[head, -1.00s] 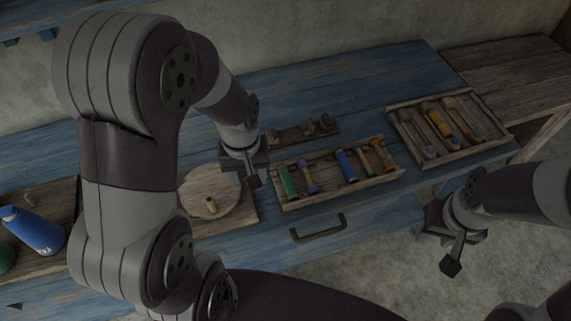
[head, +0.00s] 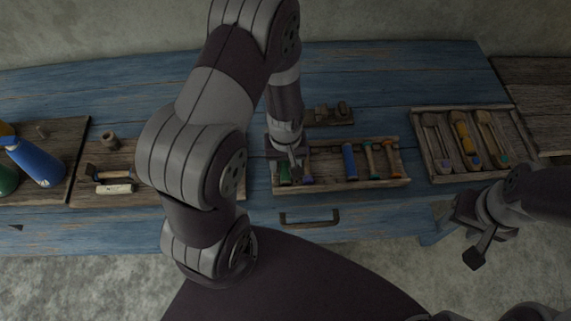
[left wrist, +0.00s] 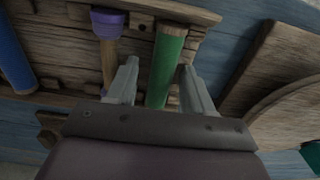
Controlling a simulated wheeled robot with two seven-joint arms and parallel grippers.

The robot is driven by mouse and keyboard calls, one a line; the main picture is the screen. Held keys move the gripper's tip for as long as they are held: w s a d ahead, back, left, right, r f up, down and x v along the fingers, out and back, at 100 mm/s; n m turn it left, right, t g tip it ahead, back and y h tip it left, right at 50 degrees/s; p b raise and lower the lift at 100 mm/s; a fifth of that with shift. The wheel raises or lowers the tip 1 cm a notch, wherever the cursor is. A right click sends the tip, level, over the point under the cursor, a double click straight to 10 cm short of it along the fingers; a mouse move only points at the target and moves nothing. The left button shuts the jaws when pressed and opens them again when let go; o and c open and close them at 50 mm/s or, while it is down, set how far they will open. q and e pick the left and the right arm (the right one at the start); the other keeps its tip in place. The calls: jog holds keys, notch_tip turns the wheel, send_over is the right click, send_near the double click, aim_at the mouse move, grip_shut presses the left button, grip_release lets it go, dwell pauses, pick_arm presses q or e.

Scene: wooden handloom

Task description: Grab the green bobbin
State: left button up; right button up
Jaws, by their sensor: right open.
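The green bobbin (head: 284,174) lies at the left end of a wooden tray (head: 341,187) on the blue bench, partly hidden by my left gripper (head: 296,168) above it. In the left wrist view the green bobbin (left wrist: 166,62) lies between the two open fingers of my left gripper (left wrist: 160,68). A gap shows on the left side of the bobbin; the right finger is close to its edge. My right gripper (head: 473,258) is open and empty, in front of the bench at the right.
A purple-ended bobbin (left wrist: 107,24) lies just left of the green one in the wrist view, close to the left finger. A blue bobbin (head: 349,162) and other bobbins share the tray. A second tray (head: 436,178) holds several tools at the right.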

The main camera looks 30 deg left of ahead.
pick_arm(q)
jog(key=shift+s+a, duration=0.1)
jog(key=shift+s, duration=0.05)
grip_shut()
jog(key=shift+r, duration=0.1)
